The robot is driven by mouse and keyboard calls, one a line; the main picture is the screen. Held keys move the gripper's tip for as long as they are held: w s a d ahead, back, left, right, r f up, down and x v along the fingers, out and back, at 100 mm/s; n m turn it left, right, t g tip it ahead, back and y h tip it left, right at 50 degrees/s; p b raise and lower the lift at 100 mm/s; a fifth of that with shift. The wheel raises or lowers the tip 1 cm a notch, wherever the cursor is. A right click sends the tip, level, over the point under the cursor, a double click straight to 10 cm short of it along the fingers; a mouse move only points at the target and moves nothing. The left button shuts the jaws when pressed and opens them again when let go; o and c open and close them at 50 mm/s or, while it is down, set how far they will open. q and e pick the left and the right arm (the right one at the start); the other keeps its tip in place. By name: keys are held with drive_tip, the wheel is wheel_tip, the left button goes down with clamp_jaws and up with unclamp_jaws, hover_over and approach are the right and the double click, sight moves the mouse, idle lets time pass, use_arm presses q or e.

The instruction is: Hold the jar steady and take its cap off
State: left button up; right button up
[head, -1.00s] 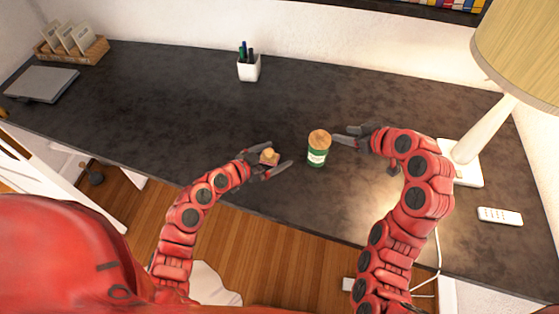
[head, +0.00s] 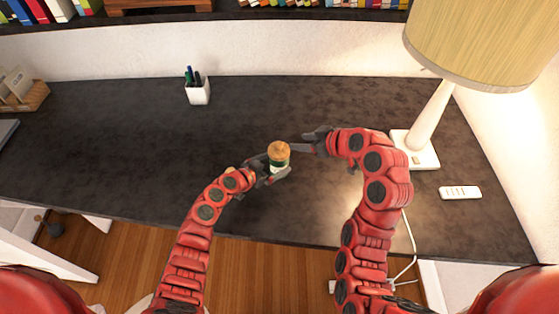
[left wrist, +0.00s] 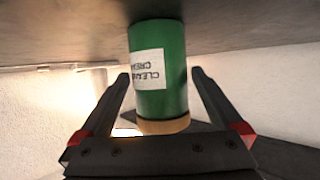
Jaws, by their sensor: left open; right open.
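The jar (head: 278,166) is green with a white label and stands upright on the dark desk. Its cap (head: 279,149) is light brown and sits on the jar. In the left wrist view the jar (left wrist: 174,70) appears upside down, with the cap (left wrist: 164,126) toward the gripper's palm. My left gripper (head: 276,174) is open, with one finger on each side of the jar; in the left wrist view gaps show between the fingers (left wrist: 160,78) and the jar. My right gripper (head: 297,148) is at the jar's right, near cap height, and holds nothing; its fingers overlap in view.
A white pen cup (head: 198,93) stands at the back of the desk (head: 130,145). A lamp (head: 430,125) and a white remote (head: 460,192) are at the right. A wooden card holder (head: 35,97) is at the far left. The desk left of the jar is clear.

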use_arm(q)
drive_tip(key=shift+x, duration=1.45)
